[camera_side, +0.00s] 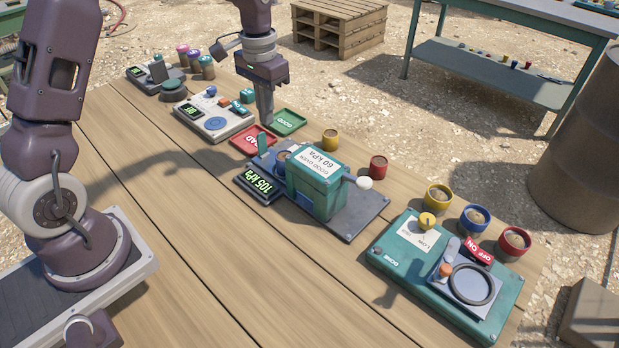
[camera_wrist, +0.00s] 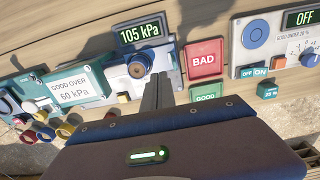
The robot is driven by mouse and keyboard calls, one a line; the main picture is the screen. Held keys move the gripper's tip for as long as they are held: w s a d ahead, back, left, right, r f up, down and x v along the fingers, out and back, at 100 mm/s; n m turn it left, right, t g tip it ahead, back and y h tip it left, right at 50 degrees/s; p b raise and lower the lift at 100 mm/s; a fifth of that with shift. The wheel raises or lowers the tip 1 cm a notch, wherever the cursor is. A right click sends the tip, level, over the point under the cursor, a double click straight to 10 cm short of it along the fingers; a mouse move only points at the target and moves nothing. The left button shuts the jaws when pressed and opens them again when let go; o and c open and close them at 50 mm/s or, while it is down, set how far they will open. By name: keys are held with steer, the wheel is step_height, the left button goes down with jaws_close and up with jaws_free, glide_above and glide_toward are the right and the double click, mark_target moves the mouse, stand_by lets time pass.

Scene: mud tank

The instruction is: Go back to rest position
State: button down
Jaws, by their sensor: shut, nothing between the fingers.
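My gripper (camera_side: 266,120) hangs from above, pointing down, with its fingers shut and empty. In the side view its tips are close to the red BAD tray (camera_side: 250,141) and the green GOOD tray (camera_side: 287,121); I cannot tell the exact height. In the wrist view the shut fingers (camera_wrist: 158,92) lie between the tester and the trays. The tester's display (camera_side: 259,186) reads 105 kPa. Its green housing (camera_side: 314,190) carries a label, GOOD OVER 60 kPa. A small round tan-topped piece (camera_wrist: 138,66) sits by the display in the wrist view.
A white unit (camera_side: 224,126) with a blue disc and an OFF display stands beyond the trays. A green unit (camera_side: 410,269) with a black ring is at right. Yellow (camera_side: 330,141) and red (camera_side: 378,168) cups line the far edge. Bare planks (camera_side: 170,215) lie in front.

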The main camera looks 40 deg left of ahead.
steer(key=s+d+r+t, duration=0.2)
steer(key=s+d+r, duration=0.2)
steer(key=s+r, duration=0.45)
steer(key=s+d+r+t, duration=0.2)
steer(key=s+d+r, duration=0.4)
steer(key=s, duration=0.4)
steer(key=s+t, duration=0.1)
steer(key=s, duration=0.7)
steer(key=shift+t, duration=0.3)
steer(key=shift+d+r, duration=0.1)
